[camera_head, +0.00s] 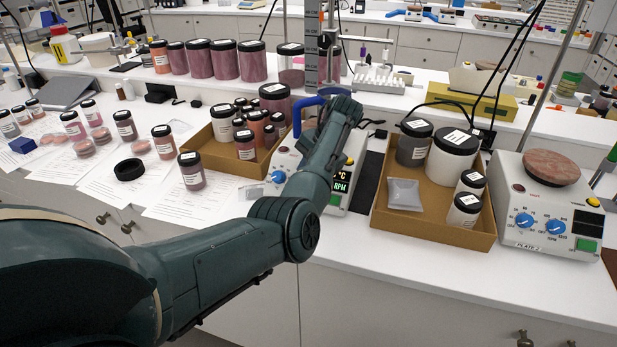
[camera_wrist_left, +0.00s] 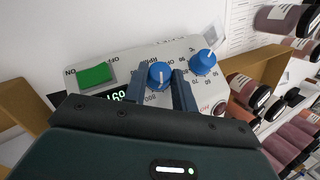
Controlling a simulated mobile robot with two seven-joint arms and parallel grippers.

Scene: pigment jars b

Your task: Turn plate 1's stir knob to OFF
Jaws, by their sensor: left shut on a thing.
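Plate 1 (camera_head: 355,150) is a white hotplate, partly hidden behind my left arm in the head view. Its °C/RPM display (camera_head: 342,182) is lit. In the wrist view, my left gripper (camera_wrist_left: 161,82) has one finger on each side of the blue stir knob (camera_wrist_left: 160,73), by the RPM lettering, and is shut on it. The knob's white pointer mark runs up and down in that picture. The blue heat knob (camera_wrist_left: 203,62) is free beside it. A green switch (camera_wrist_left: 96,75) marked ON lies on the other side. The stir knob is hidden in the head view.
A cardboard tray of jars (camera_head: 215,158) stands left of plate 1. Another tray (camera_head: 428,224), with jars and a grey packet (camera_head: 404,194), stands right. Plate 2 (camera_head: 535,245) is at the far right. A metal stand column (camera_head: 326,45) rises behind plate 1.

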